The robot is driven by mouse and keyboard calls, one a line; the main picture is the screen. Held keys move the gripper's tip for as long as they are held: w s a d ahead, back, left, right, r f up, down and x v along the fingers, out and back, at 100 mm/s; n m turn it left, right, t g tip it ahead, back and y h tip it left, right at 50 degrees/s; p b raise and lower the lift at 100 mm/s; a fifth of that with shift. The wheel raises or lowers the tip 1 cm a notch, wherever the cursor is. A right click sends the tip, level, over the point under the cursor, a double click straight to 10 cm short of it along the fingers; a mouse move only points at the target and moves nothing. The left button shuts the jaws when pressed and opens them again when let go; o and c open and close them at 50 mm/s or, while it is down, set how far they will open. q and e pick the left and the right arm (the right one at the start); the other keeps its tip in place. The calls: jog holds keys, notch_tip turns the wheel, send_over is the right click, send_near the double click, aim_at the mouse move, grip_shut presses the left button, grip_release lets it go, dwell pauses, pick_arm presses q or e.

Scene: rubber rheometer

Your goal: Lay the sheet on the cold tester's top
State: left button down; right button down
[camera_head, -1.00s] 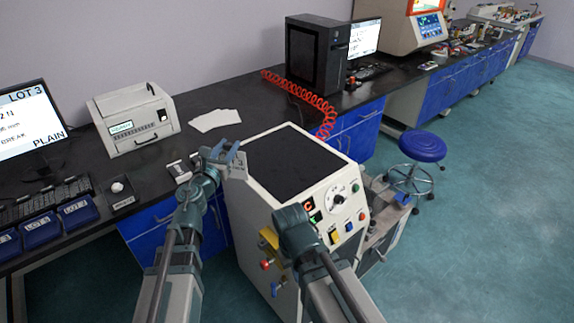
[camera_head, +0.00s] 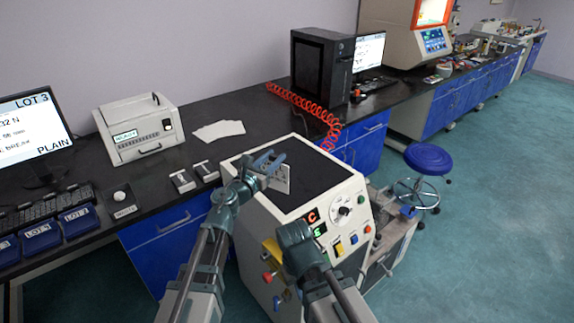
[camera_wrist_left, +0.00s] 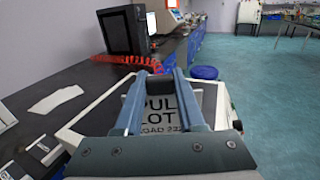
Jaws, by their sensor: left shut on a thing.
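The sheet (camera_head: 279,182) is a small pale card with dark print. My left gripper (camera_head: 267,162) is shut on it and holds it tilted over the tester. In the left wrist view the sheet (camera_wrist_left: 172,105) shows large letters between the fingers. The tester (camera_head: 345,235) is a white cabinet with a dark flat top (camera_head: 318,168) and a front panel with a knob, lit displays and coloured buttons. The sheet appears above the dark top's left part; whether they touch cannot be told. My right gripper (camera_head: 296,240) is low before the tester's front, its fingers not clear.
White papers (camera_head: 219,130) lie on the black bench behind the tester. Two small grey blocks (camera_head: 194,177) sit at the bench edge. A red coiled hose (camera_head: 308,108) runs beside the black computer tower (camera_head: 318,68). A blue stool (camera_head: 428,158) stands right of the tester.

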pick_arm(q)
jog(key=shift+w+d+f, duration=0.2)
jog(key=shift+w+d, duration=1.05)
jog(key=shift+d, duration=0.3)
jog(key=shift+w+d, duration=0.1)
jog(key=f+b, duration=0.3)
jog(key=b, duration=0.1)
jog(key=shift+w+d+f, duration=0.3)
jog(key=shift+d, duration=0.1)
jog(key=shift+f, duration=0.2)
jog(key=c, duration=0.5)
grip_release()
